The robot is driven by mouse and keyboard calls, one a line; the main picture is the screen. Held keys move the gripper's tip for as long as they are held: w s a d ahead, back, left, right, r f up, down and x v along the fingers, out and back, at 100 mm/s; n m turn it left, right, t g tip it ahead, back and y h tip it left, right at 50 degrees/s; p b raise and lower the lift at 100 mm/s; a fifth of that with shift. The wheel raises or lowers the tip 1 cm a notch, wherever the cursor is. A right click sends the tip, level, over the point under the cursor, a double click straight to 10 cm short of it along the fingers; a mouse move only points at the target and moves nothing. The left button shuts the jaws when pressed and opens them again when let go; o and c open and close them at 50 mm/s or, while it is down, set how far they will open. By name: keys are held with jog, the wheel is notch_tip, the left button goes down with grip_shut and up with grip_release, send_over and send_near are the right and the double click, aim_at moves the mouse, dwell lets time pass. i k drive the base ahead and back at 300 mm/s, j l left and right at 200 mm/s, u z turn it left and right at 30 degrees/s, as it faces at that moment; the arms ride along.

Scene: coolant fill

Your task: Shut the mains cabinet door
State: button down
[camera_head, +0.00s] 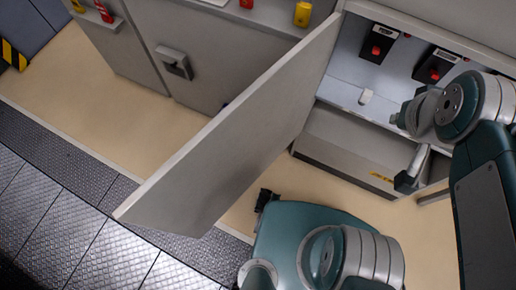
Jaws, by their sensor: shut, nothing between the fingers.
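The mains cabinet (345,135) stands at the upper right with its front open. Its door (225,135) is a large plain grey panel, swung far out from the cabinet and reaching to the lower left over the floor. The door's outer end hangs above the edge of the dark tread plate. My arm (485,195) is at the right, with its joints in front of the cabinet opening, apart from the door. I cannot make out the fingers of my gripper; they seem hidden by the arm.
Grey cabinets (215,55) with a latch (174,63) stand behind the door. Beige floor (100,110) and dark tread plates (60,215) are clear at the left.

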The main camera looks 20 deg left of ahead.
aim_at(192, 191)
jog(key=z, duration=0.15)
jog(key=k+j+u, duration=0.4)
jog(key=j, duration=0.25)
jog(key=k+j+u, duration=0.15)
jog(key=j, duration=0.25)
jog(key=j+z, duration=0.1)
jog(key=j, duration=0.7)
jog(key=j+z, duration=1.35)
jog(key=i+j+z, duration=0.1)
jog(key=z, duration=0.2)
jog(key=k+j+u, duration=0.25)
jog(key=k+j, duration=0.2)
jog(key=j, duration=0.15)
